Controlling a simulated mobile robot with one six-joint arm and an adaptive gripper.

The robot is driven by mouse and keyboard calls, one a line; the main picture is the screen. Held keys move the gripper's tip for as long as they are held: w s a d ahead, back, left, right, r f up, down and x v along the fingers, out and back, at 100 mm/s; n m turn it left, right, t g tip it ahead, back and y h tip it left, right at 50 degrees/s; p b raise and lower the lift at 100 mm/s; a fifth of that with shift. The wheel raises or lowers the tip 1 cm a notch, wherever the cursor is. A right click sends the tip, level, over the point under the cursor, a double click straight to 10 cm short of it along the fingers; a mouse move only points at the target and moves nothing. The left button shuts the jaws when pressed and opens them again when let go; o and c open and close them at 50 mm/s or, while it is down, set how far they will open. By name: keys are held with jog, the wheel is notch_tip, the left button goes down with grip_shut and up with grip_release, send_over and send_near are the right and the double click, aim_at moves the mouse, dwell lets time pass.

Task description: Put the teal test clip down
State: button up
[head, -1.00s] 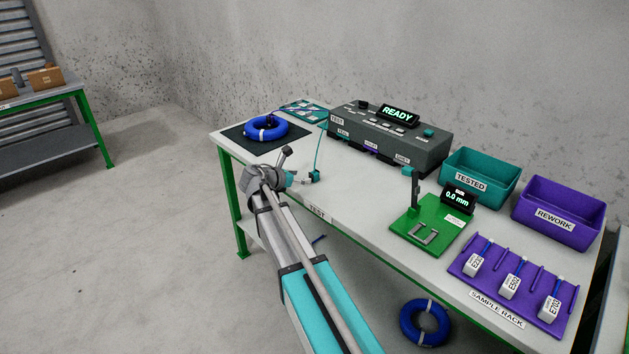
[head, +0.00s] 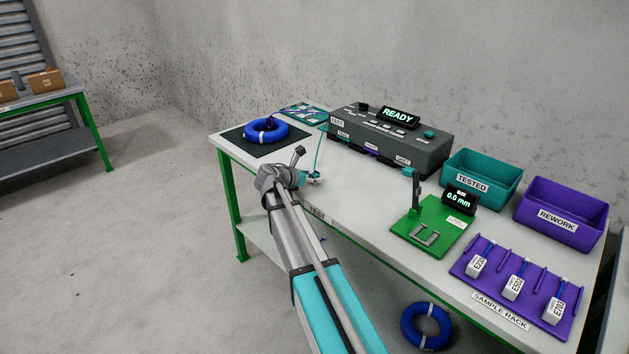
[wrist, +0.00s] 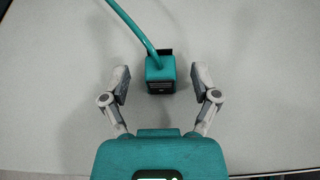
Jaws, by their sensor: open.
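The teal test clip (wrist: 161,75) rests on the pale bench top, with its teal lead running up and to the left in the wrist view. My gripper (wrist: 161,85) is open, with one finger on each side of the clip and a gap on both sides. In the head view my gripper (head: 312,178) is low over the bench's front left part. There the clip is mostly hidden by my gripper, and its lead (head: 317,150) rises behind it toward the tester.
A blue cable coil (head: 266,130) lies on a black mat (head: 232,134) to the left. The grey tester (head: 385,138) reading READY stands behind. To the right are a green gauge (head: 425,232), a teal TESTED bin (head: 480,184), a purple REWORK bin (head: 558,222) and a purple sample rack (head: 500,293).

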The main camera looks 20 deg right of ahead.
jog(key=shift+w+d+f, duration=0.2)
jog(key=shift+d+f, duration=0.05)
jog(key=shift+d, duration=0.3)
jog(key=c, duration=0.9)
jog(key=shift+r, duration=0.2)
notch_tip(320, 180, up, 2)
jog(key=shift+r+p, duration=0.1)
jog(key=shift+p, duration=1.05)
jog(key=s+a+r+p, duration=0.1)
jog(key=s+r+p, duration=0.2)
jog(key=s, duration=0.1)
jog(key=s+a+r+p, duration=0.1)
jog(key=s+r+p, duration=0.3)
jog(key=s, duration=0.1)
jog(key=s+a+r+p, duration=0.1)
jog(key=s+r+p, duration=0.2)
jog(key=s, duration=0.1)
jog(key=shift+s+a+r+p, duration=0.25)
jog(key=shift+s+a+p, duration=0.05)
